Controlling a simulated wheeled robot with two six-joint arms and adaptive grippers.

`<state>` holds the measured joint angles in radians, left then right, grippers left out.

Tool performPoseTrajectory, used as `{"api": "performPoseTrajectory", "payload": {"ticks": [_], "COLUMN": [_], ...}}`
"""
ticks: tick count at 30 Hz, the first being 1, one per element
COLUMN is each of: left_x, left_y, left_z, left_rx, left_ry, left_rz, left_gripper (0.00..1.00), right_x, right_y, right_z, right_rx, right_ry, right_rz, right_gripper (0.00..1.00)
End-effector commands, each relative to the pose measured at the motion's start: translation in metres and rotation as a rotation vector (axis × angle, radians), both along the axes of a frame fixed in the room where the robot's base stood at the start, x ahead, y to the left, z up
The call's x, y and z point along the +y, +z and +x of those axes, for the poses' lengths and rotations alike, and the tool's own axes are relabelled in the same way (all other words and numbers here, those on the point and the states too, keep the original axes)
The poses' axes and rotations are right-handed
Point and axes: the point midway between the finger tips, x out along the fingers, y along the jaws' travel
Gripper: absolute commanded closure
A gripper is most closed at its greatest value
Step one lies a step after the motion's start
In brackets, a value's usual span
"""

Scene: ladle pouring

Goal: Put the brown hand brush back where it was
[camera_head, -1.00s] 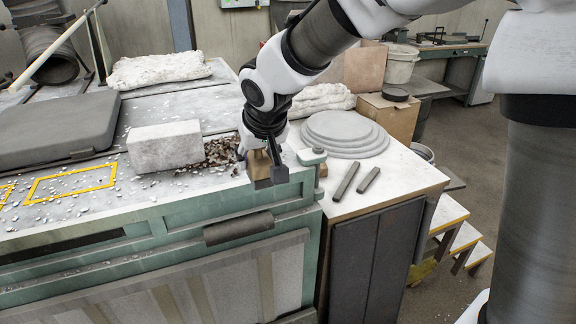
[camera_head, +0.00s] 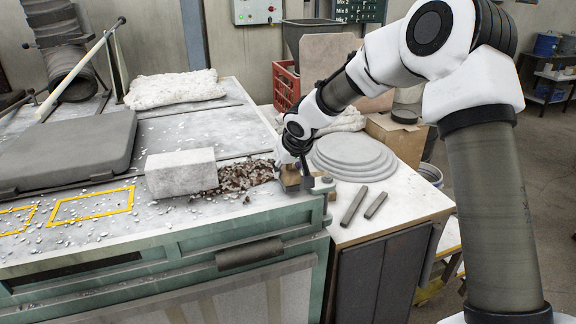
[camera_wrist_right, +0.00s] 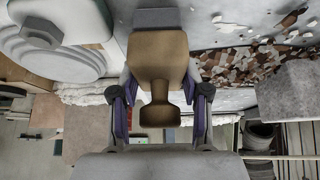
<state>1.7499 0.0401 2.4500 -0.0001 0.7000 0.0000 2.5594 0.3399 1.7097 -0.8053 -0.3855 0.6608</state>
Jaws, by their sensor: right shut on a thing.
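The brown hand brush (camera_head: 291,178) is at the front right corner of the green workbench top, partly covered by my right gripper (camera_head: 297,170). In the right wrist view the brush (camera_wrist_right: 158,55) fills the middle, with its knobbed handle end between the two purple-padded fingers of the right gripper (camera_wrist_right: 159,98), which is shut on it. Whether the brush touches the bench top is hard to tell. My left gripper is not in view.
A pile of brown and white chips (camera_head: 243,176) and a pale block (camera_head: 181,173) lie left of the brush. Right of it, a side table holds round grey discs (camera_head: 355,157) and two dark bars (camera_head: 354,206). A yellow outline (camera_head: 91,206) marks the bench.

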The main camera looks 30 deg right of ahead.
Motion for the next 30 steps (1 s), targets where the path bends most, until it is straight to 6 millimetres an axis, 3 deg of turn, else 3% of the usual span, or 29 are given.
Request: {"api": "performPoseTrajectory", "payload": {"ticks": [6,7,9,21,26,30], "left_x": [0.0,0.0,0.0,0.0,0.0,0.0], "left_y": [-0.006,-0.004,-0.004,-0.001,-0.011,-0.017], "left_z": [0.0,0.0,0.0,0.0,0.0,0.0], "left_rx": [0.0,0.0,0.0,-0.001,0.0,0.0], "left_ry": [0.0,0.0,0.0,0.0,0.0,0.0], "left_rz": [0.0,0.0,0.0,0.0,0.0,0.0], "left_gripper": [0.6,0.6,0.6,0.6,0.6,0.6], "right_x": [0.0,0.0,0.0,0.001,0.005,0.01], "right_y": [-0.004,-0.003,-0.002,0.005,0.032,0.065], "right_z": [0.0,0.0,0.0,-0.002,-0.018,-0.036], "right_rx": [-0.001,-0.001,0.0,-0.002,-0.006,-0.007], "right_ry": [0.001,0.001,0.001,0.0,0.001,0.0], "right_rz": [-0.001,-0.001,0.0,0.0,-0.001,-0.002], "right_gripper": [0.86,0.47,0.29,0.29,0.29,0.29]}}
